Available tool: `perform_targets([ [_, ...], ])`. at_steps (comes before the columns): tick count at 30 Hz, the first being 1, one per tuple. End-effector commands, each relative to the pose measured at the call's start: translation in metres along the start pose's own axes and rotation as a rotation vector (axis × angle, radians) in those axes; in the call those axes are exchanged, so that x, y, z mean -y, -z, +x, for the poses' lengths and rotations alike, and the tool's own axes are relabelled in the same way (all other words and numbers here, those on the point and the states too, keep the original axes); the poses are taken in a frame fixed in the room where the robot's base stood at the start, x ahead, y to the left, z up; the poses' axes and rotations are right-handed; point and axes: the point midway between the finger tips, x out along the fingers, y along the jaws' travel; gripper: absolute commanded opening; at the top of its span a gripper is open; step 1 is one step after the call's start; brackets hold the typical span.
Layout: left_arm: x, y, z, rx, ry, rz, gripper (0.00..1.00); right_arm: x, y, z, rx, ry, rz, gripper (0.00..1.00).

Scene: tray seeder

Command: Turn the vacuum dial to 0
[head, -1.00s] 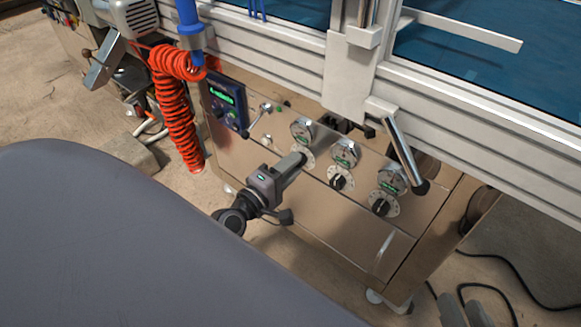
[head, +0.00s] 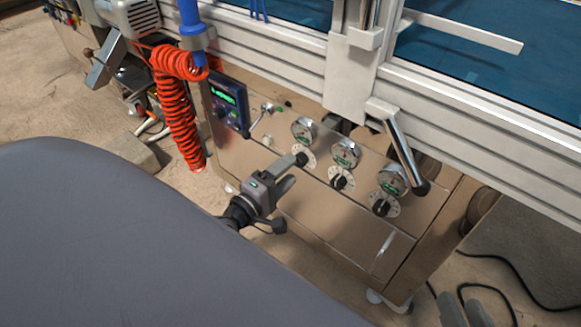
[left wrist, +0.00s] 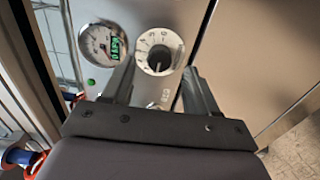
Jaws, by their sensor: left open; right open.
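Three black dials with pale round scales sit in a row on the metal front panel, each below a round gauge. My left gripper (head: 289,172) is open and empty in front of the leftmost dial (head: 302,159). In the left wrist view this dial (left wrist: 158,52) shows ahead of and between the open fingers (left wrist: 158,80), with a clear gap; its pointer is towards the lower part of the scale. Its gauge (left wrist: 100,45) with a green display is beside it. Which dial is labelled vacuum is too small to read. My right gripper (head: 464,303) is open at the lower right, away from the panel.
The middle dial (head: 341,178) and right dial (head: 384,205) are to the right along the panel. A control box with a green screen (head: 228,100) and a lever (head: 263,112) are to the left. A coiled red hose (head: 178,120) hangs further left. A metal handle (head: 403,150) juts above the right gauge.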

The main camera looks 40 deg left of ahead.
Motion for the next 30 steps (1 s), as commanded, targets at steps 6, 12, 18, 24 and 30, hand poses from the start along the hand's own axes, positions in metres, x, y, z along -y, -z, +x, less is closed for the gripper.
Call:
perform_targets([
  [6, 0.0, 0.0, -0.032, 0.002, 0.003, 0.001, 0.59, 0.003, 0.0, 0.002, 0.018, 0.01, 0.023, 0.43],
  [12, 0.0, 0.0, -0.048, 0.001, 0.002, -0.001, 0.59, 0.004, 0.0, 0.005, 0.022, 0.016, 0.04, 0.43],
  [18, 0.0, 0.0, -0.05, 0.001, 0.0, -0.001, 0.59, 0.005, 0.002, 0.006, 0.016, 0.018, 0.044, 0.43],
  [24, 0.0, 0.0, -0.05, 0.001, 0.0, -0.001, 0.59, 0.005, 0.002, 0.006, 0.017, 0.018, 0.043, 0.43],
  [30, 0.0, 0.0, -0.05, 0.001, 0.001, -0.001, 0.59, 0.005, 0.0, 0.005, 0.022, 0.017, 0.04, 0.43],
])
